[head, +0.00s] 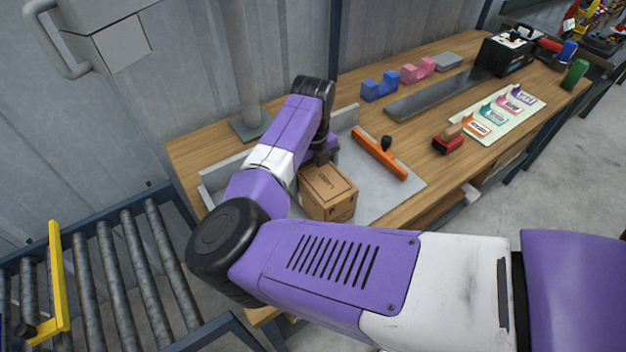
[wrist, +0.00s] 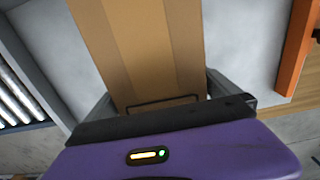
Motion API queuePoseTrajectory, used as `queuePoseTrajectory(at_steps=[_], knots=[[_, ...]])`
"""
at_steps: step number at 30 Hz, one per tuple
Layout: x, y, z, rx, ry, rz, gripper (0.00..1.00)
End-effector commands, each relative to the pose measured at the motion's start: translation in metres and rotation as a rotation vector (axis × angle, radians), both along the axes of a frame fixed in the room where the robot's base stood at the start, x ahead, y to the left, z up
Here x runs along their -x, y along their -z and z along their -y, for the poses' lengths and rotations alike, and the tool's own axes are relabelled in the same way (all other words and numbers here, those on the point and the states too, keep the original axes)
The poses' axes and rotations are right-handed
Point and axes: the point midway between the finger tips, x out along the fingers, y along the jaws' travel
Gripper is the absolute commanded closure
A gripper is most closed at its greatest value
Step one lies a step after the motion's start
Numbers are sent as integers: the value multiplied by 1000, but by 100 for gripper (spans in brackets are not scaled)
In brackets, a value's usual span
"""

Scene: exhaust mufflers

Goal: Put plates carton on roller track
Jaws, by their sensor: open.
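A brown cardboard carton (head: 328,195), with dark printing too small to read, stands on the grey metal tray (head: 401,199) on the wooden bench. My gripper (head: 321,158) is over its far top edge, partly hidden behind the arm. In the wrist view the carton (wrist: 145,45) lies between the two open fingers of my gripper (wrist: 160,95); I cannot tell whether they touch it. The roller track (head: 131,268), with grey rollers in a blue frame, is at the lower left, and its rollers (wrist: 14,95) also show at the left of the wrist view.
A yellow bar (head: 58,275) crosses the track's left part. An orange-bladed tool (head: 380,158) lies right of the carton. A red stamp (head: 449,140), blue block (head: 380,86) and label mat (head: 492,117) are farther along the bench. A grey post (head: 238,60) stands behind.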

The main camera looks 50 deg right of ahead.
Motion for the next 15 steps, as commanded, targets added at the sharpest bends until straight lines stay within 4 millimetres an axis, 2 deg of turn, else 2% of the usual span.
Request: queuePoseTrajectory(at_steps=[4,15], knots=[[0,0,0,0,0,0,0],[0,0,0,0,0,0,73]])
